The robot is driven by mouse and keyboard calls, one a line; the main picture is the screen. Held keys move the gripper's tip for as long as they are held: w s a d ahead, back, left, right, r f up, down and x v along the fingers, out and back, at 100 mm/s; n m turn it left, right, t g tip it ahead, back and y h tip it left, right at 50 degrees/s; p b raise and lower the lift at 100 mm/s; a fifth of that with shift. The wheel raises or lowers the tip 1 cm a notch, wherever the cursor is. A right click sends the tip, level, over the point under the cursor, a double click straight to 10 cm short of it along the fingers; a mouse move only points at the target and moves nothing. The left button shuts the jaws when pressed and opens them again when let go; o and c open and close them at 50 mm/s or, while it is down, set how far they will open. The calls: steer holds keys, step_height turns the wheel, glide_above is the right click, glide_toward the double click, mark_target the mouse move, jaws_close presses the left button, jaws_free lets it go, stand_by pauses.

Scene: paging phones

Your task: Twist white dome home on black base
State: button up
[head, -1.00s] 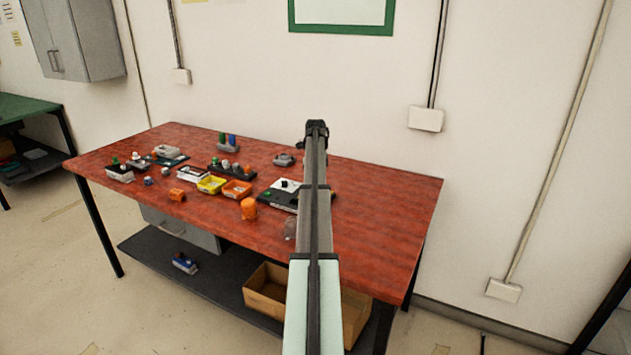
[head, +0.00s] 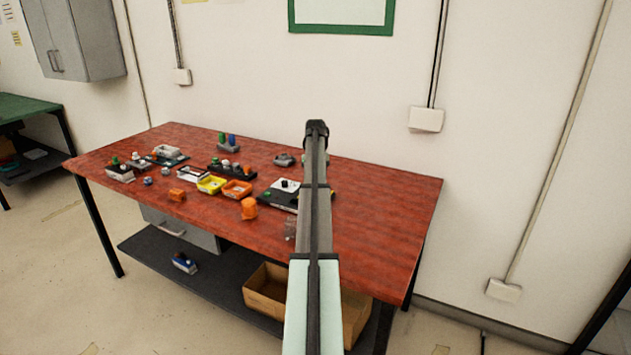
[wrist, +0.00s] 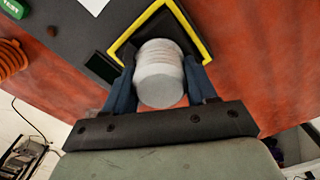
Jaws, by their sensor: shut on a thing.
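The white dome (wrist: 160,80) is between the two blue fingers of my gripper (wrist: 163,92) in the wrist view, and the gripper is shut on it. A black base (wrist: 179,27) with a yellow angled border lies just behind the dome. The dome hides part of the base, so I cannot tell whether the two touch or how far the dome is seated. In the head view my arm covers the dome and the gripper's fingertips.
The red bench (head: 375,215) is clear at the right. An orange dome (head: 249,208), a yellow tray (head: 212,185) and an orange tray (head: 237,189) stand to the left of my arm. A ribbed orange part (wrist: 11,58) shows in the wrist view.

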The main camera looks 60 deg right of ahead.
steer(key=o, duration=1.3)
steer(key=shift+o, duration=0.2)
steer(key=shift+r, duration=0.15)
steer(key=shift+r, duration=2.85)
